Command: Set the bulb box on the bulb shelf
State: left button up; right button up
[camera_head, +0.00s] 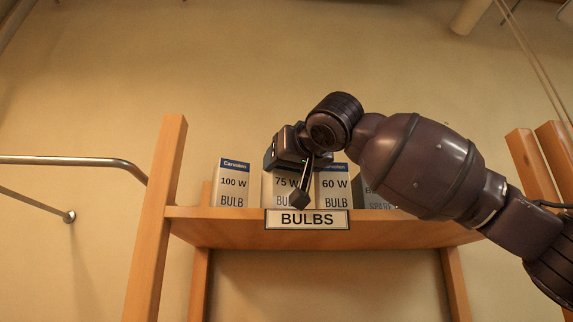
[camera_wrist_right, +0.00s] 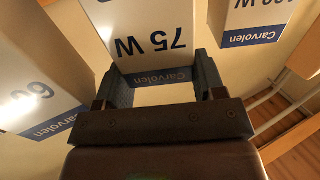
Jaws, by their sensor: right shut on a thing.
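The white 75 W bulb box (camera_head: 270,192) is upright at the bulb shelf (camera_head: 380,234), between the 100 W box and the 60 W box. My right gripper (camera_head: 287,184) reaches it from above and is shut on it. In the right wrist view the fingers (camera_wrist_right: 163,76) lie on both sides of the 75 W box (camera_wrist_right: 150,30), at its blue-banded end. The shelf's front edge and its BULBS label (camera_head: 307,219) hide the box's bottom, so I cannot tell whether it touches the shelf. My left gripper is out of view.
The 100 W box (camera_head: 232,184) stands to the left, with a gap. The 60 W box (camera_head: 335,188) stands close on the right. A grey SPARE box (camera_head: 374,201) is partly behind my right arm. Wooden posts (camera_head: 158,220) and a metal rail (camera_head: 80,160) flank the shelf.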

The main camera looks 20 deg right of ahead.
jog(key=o, duration=0.7)
jog(key=shift+f, duration=0.15)
jog(key=shift+c, duration=0.2)
jog(key=shift+r, duration=0.2)
jog(key=s+d, duration=0.1)
jog(key=s, duration=1.1)
jog(key=shift+d, duration=0.25)
jog(key=shift+f, duration=0.1)
